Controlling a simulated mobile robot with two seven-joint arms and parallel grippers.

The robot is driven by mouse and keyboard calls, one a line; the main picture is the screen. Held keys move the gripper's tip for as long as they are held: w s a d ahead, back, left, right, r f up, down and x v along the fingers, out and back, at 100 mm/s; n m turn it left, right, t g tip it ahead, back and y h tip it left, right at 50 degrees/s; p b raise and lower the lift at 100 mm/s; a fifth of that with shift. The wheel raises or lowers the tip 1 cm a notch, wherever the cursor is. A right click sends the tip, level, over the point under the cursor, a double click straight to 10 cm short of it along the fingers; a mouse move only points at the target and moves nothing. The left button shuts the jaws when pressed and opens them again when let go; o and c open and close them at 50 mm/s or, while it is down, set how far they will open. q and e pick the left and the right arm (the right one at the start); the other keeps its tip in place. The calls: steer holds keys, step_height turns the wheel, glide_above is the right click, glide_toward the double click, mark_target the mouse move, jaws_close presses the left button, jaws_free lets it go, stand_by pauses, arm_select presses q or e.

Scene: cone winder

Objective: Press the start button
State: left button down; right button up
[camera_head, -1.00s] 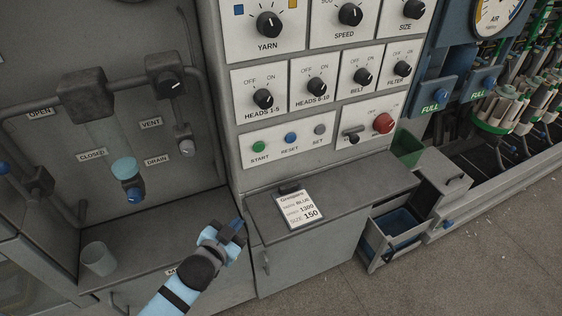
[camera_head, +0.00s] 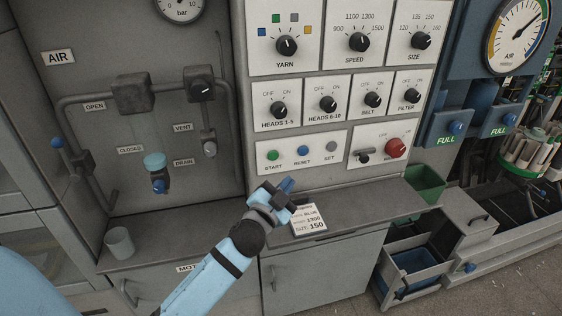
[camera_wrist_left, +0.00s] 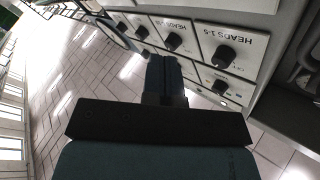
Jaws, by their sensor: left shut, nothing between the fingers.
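The green start button (camera_head: 273,155) is on the lower left of the control panel, above its START label. My left gripper (camera_head: 286,184) is shut and empty. In the head view it shows below and slightly right of the button, above the counter and apart from the button as far as I can tell. In the left wrist view the closed fingers (camera_wrist_left: 165,75) point toward the panel with its knobs. The start button cannot be made out clearly in that view. My right gripper is not in view.
Beside the start button are the blue reset button (camera_head: 303,151) and the grey set button (camera_head: 331,146). A red knob (camera_head: 396,147) is further right. A card (camera_head: 309,222) lies on the counter (camera_head: 352,208) under the gripper. A cup (camera_head: 119,243) stands at left.

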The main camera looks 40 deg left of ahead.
mark_target(273, 156)
arm_select(q)
steer(key=shift+a, duration=0.1)
steer(key=shift+w, duration=0.1)
steer(key=shift+w+a, duration=1.4)
steer(key=shift+a, duration=0.25)
steer(key=shift+w+a, duration=1.4)
steer(key=shift+a, duration=0.25)
steer(key=shift+w+a, duration=0.25)
steer(key=shift+a, duration=0.1)
steer(key=shift+w+a+p, duration=0.25)
steer(key=shift+a+p, duration=0.05)
stand_by(0.4)
stand_by(0.4)
steer(key=shift+s+d, duration=0.55)
steer(key=shift+d, duration=0.1)
steer(key=shift+d, duration=0.1)
